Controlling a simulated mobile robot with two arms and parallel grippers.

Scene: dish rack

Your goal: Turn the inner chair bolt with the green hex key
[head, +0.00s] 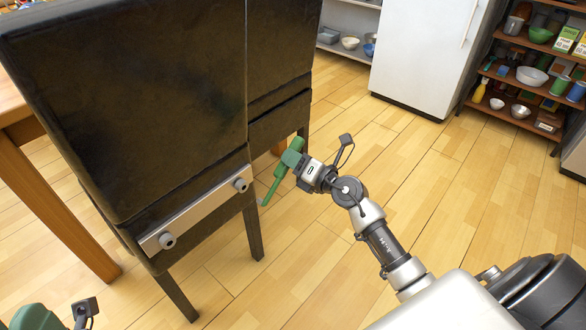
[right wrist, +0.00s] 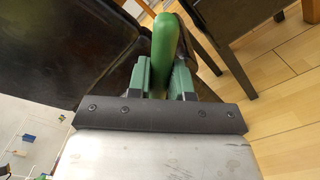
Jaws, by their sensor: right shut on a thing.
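The dark chair (head: 130,90) fills the left of the head view. A pale metal plate (head: 205,210) runs along its lower edge and bears two grey bolts. One bolt (head: 240,185) is at the plate's right end, the other bolt (head: 167,240) at its left end. My right gripper (head: 291,158) is shut on the green hex key (head: 280,180). The key's thin grey end points down, just right of the right-end bolt and apart from it. The right wrist view shows the green handle (right wrist: 165,42) between the fingers. My left gripper (head: 38,317) is only partly visible at the bottom left corner.
A wooden table (head: 55,190) stands behind the chair at the left. A white fridge (head: 425,50) and a shelf of bowls and packages (head: 530,75) are at the back. The wooden floor (head: 420,160) right of the chair is clear.

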